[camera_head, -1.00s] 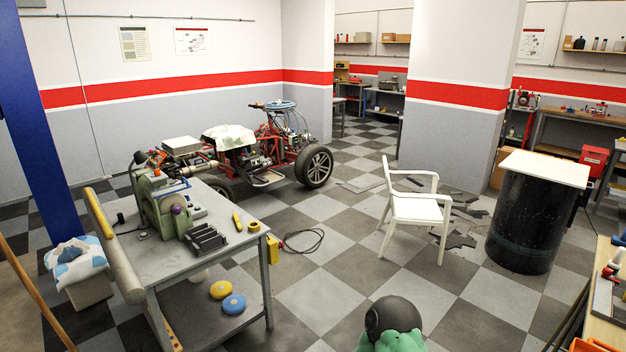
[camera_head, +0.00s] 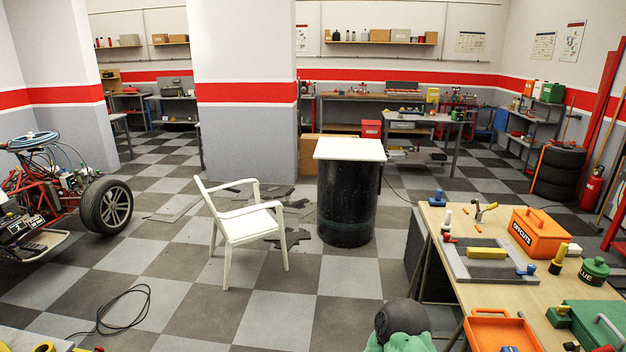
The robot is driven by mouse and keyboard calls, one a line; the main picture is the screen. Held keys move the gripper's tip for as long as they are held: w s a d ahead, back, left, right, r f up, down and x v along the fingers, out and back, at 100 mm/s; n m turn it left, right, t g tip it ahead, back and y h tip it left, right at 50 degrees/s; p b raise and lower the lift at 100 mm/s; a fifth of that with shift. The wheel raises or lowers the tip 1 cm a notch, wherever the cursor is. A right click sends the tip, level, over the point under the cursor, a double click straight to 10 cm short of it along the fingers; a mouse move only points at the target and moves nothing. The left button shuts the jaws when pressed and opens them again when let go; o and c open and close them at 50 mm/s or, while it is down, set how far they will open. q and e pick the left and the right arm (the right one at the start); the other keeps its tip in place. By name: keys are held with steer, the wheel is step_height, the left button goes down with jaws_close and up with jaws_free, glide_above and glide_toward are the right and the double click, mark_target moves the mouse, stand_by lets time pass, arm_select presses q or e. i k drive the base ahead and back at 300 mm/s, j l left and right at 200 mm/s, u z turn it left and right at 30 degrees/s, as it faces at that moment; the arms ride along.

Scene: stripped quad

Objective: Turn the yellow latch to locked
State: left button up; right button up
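On the wooden workbench (camera_head: 440,217) at the right, a grey plate (camera_head: 462,268) carries a yellow bar (camera_head: 486,253). A red knob (camera_head: 450,238) is at the plate's left end and a blue knob (camera_head: 528,269) at its right. A yellow upright piece (camera_head: 558,260) with a dark base stands just right of the plate. I cannot tell which yellow part is the latch, or its setting. Neither of my grippers is in view.
An orange box (camera_head: 539,233), an orange tray (camera_head: 499,330) and a green case (camera_head: 590,325) share the workbench. A white chair (camera_head: 243,228) and a black drum (camera_head: 346,200) with a white top stand left of it.

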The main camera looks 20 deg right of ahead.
mark_target(561, 310)
steer(key=i+l+z, duration=0.25)
steer(key=i, duration=0.5)
steer(key=i+z, duration=0.25)
steer(key=i, duration=0.5)
steer(key=i+j+z, duration=0.2)
steer(key=i, duration=0.2)
steer(key=i+j+z, duration=0.1)
steer(key=i+z, duration=0.15)
steer(key=i, duration=0.15)
steer(key=i+j+z, duration=0.2)
steer(key=i+j, duration=0.1)
steer(key=i, duration=0.1)
